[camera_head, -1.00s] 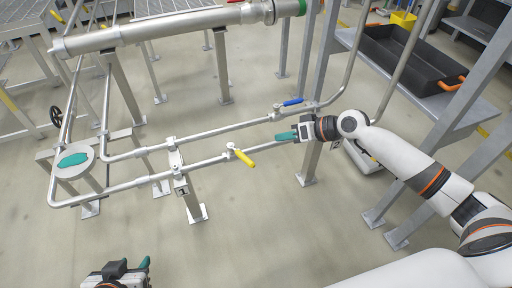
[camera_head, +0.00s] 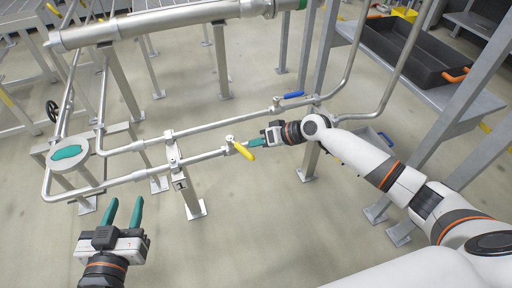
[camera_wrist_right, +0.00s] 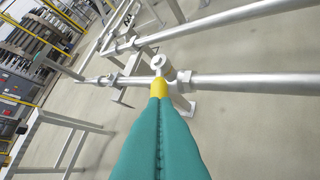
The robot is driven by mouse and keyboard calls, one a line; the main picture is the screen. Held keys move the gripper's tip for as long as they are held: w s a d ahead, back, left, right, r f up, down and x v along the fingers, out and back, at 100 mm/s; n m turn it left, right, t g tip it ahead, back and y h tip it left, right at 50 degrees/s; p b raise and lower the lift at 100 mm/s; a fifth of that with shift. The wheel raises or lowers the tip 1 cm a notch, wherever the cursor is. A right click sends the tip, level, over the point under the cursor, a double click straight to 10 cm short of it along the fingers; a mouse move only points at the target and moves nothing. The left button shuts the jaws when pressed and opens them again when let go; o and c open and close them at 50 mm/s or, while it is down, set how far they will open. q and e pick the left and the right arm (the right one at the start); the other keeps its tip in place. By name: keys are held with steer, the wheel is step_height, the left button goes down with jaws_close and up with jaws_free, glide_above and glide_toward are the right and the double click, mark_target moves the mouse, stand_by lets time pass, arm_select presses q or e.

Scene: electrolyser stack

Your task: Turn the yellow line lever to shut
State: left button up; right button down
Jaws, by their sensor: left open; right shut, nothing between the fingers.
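The yellow lever (camera_head: 243,150) sits on a valve on the lower pipe and points down to the right, at an angle to the pipe. My right gripper (camera_head: 256,142) is shut and empty, its fingertips right beside the lever. In the right wrist view its closed teal fingers (camera_wrist_right: 160,130) cover part of the yellow lever (camera_wrist_right: 158,88); whether they touch it I cannot tell. My left gripper (camera_head: 123,212) is open and empty at the lower left, well away from the lever.
A blue lever (camera_head: 292,95) sits on the upper pipe, behind my right gripper. A thick pipe (camera_head: 150,25) runs across the back. A round plate with a teal piece (camera_head: 66,153) stands at the left. A dark tray (camera_head: 410,58) lies on a shelf at the right.

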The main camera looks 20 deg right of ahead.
mark_target(245, 154)
arm_select(q)
steer(key=shift+w+d+r+t, duration=0.15)
steer(key=shift+r+t, duration=0.25)
steer(key=shift+r, duration=0.2)
arm_select(e)
steer(key=shift+s+a+f, duration=0.15)
steer(key=shift+a+f, duration=0.2)
steer(key=shift+f, duration=0.15)
